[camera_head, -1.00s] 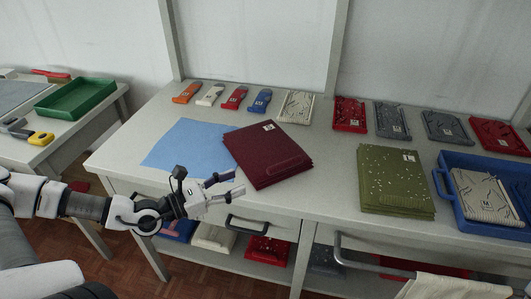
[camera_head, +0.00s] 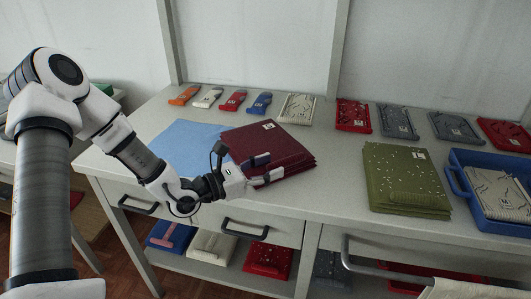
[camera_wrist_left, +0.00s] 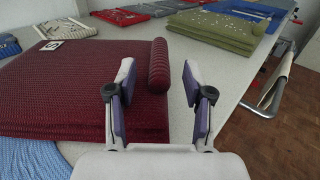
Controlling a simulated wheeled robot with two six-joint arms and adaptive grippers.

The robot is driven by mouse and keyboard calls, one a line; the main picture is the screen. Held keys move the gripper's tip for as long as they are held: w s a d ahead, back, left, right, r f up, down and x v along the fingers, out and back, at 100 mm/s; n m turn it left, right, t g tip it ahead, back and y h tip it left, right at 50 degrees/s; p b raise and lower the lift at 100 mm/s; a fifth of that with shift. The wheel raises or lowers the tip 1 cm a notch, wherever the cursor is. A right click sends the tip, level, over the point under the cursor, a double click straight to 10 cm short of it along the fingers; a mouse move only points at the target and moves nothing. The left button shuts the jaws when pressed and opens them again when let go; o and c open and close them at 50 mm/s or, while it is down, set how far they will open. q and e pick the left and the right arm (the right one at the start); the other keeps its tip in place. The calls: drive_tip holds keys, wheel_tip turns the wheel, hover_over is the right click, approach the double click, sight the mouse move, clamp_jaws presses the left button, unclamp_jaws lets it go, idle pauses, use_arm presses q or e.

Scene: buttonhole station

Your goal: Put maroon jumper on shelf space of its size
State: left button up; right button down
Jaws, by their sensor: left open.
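The maroon jumper (camera_head: 270,143) lies folded flat on the table, partly over a light blue cloth. It has a white tag (camera_wrist_left: 52,45) on a corner; the tag's letter looks like an S turned sideways. My left gripper (camera_head: 265,170) is open at the jumper's front edge. In the left wrist view, the jumper's rolled edge (camera_wrist_left: 158,65) shows between the open fingers (camera_wrist_left: 160,95), one over the jumper and one beyond its edge. I cannot tell whether they touch it. Folded garments lie on the shelf (camera_head: 215,268) below the table. My right gripper is not in view.
An olive folded jumper (camera_head: 405,175) and a blue tray (camera_head: 462,190) stand to the right. Small folded pieces line the back. Drawer handles (camera_head: 245,228) and a metal rail (camera_head: 350,265) stick out in front.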

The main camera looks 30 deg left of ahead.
use_arm(q)
drive_tip(key=shift+x, duration=0.85)
drive_tip(key=shift+s, duration=0.15)
clamp_jaws()
drive_tip(key=shift+r, duration=0.1)
